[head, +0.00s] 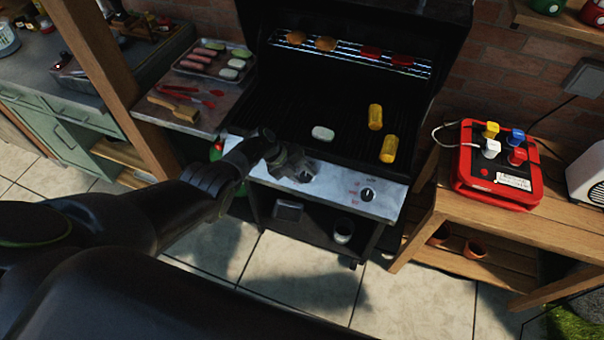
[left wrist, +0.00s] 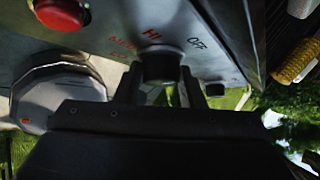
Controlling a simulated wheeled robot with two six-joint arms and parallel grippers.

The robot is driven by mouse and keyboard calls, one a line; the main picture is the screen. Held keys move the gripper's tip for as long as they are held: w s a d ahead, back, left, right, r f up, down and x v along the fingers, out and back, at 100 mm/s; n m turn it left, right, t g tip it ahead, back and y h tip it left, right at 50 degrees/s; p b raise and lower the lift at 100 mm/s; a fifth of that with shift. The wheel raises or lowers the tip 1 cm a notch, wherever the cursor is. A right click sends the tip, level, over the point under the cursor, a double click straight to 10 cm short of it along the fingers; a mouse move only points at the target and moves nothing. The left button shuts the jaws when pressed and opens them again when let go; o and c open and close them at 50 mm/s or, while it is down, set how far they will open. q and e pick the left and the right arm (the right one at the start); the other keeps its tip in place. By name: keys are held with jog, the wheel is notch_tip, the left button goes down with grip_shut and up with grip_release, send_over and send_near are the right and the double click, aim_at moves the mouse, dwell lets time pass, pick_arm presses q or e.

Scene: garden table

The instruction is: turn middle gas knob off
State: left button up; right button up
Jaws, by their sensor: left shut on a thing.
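The grill's front panel (head: 338,190) carries dark knobs in the head view. My left gripper (head: 299,168) is at this panel and largely covers the middle gas knob in the head view. In the left wrist view the dark middle knob (left wrist: 160,64) sits between the two fingers of my left gripper (left wrist: 161,86), which is shut on it. Red HI lettering and a dark OFF label show on the panel above the knob. I cannot tell exactly which mark the knob points to. The right knob (head: 367,194) stands clear. My right gripper is not in view.
Corn pieces (head: 389,149) and a white item (head: 322,133) lie on the grill grate (head: 285,105). A side shelf (head: 155,115) with a food tray (head: 214,62) and red tongs (head: 203,92) is left. A red box (head: 497,178) stands on the wooden table (head: 447,203) at right.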

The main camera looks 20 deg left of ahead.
pick_arm(q)
jog(key=shift+s, duration=0.1)
dwell(0.3)
jog(key=o, duration=1)
jog(key=shift+d, duration=0.1)
jog(key=shift+a+r+p, duration=0.4)
jog(key=shift+r, duration=0.1)
jog(key=shift+p+v, duration=0.5)
jog(key=shift+v, duration=7.5)
